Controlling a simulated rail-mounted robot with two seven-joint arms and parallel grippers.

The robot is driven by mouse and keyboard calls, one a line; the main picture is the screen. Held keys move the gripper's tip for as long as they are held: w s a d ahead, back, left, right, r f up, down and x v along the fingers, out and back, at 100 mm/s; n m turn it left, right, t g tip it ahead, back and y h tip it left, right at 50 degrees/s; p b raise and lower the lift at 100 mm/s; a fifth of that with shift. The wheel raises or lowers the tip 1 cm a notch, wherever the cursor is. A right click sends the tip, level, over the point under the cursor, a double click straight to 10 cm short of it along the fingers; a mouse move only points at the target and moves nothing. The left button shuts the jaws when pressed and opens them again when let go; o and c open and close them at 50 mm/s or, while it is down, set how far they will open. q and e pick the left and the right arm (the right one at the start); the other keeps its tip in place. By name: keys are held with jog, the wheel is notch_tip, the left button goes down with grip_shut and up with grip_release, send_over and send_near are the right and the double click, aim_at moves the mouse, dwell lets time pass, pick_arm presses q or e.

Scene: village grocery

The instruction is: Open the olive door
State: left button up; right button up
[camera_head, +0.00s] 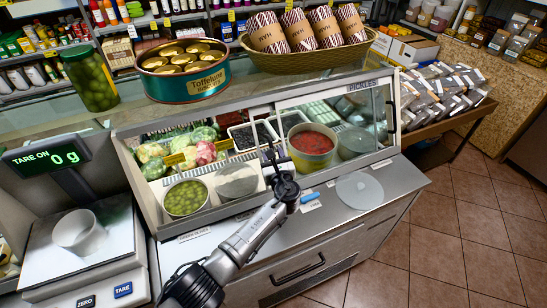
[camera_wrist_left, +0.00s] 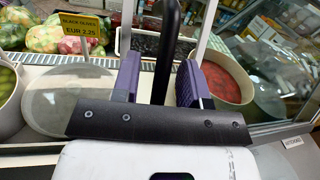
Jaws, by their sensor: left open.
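The glass-fronted counter case has a right sliding door (camera_head: 340,110) labelled PICKLES, with a dark handle at its right edge. The left part of the front shows green olives in a pot (camera_head: 185,197) behind it; I cannot make out an olive label or clear pane edges there. My left gripper (camera_head: 273,160) is at the middle of the case front. In the left wrist view, a black upright handle bar (camera_wrist_left: 166,50) stands between the open, purple-padded fingers (camera_wrist_left: 160,80), with gaps visible on both sides. My right gripper is not in view.
A red-filled pot (camera_head: 312,145) and vegetables (camera_head: 190,150) are inside the case. On top stand an olive jar (camera_head: 90,80), a Toffelund tin (camera_head: 185,72) and a basket (camera_head: 310,58). A scale (camera_head: 80,240) is at left. A clear round lid (camera_head: 359,191) lies on the front ledge.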

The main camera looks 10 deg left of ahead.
pick_arm(q)
jog(key=shift+s, duration=0.1)
jog(key=shift+s+d, duration=0.15)
jog(key=shift+s, duration=0.05)
jog(key=p+v, duration=0.3)
jog(key=v, duration=1)
jog(key=shift+s, duration=0.1)
